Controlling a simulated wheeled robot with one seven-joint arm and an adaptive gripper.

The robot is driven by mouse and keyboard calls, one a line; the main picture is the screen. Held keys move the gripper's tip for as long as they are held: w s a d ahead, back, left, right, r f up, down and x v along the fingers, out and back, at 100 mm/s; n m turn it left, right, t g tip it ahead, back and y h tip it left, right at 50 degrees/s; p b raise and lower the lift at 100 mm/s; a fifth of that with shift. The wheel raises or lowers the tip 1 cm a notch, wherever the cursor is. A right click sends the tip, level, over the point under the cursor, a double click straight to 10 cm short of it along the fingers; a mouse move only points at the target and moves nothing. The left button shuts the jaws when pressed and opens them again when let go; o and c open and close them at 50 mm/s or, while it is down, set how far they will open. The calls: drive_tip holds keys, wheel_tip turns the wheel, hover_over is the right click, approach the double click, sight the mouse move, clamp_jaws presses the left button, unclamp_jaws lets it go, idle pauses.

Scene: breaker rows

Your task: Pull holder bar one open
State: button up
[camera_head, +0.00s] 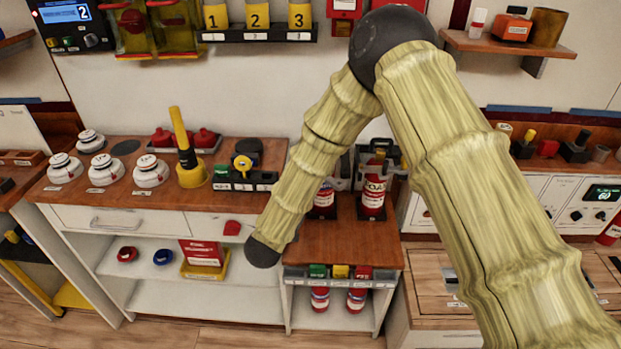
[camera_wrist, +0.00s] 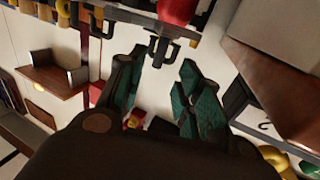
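In the head view, two red extinguishers (camera_head: 374,194) (camera_head: 322,203) stand in dark holders (camera_head: 392,161) on a wooden-topped cabinet, partly hidden by my arm. I cannot tell for sure which part is holder bar one. In the wrist view my gripper (camera_wrist: 158,92) is open, its dark green finger pads apart with nothing held between them. A dark bracket with downward prongs (camera_wrist: 159,48) shows beyond the fingertips, below a red rounded object (camera_wrist: 177,10). It appears apart from the fingers. My gripper cannot be made out in the head view.
Yellow containers numbered 1, 2 and 3 (camera_head: 254,16) sit in a black wall rack. White round detectors (camera_head: 104,170) and a yellow-handled object (camera_head: 184,147) stand on the left bench. A wooden shelf (camera_head: 508,45) juts out at upper right.

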drive_tip(key=shift+v, duration=2)
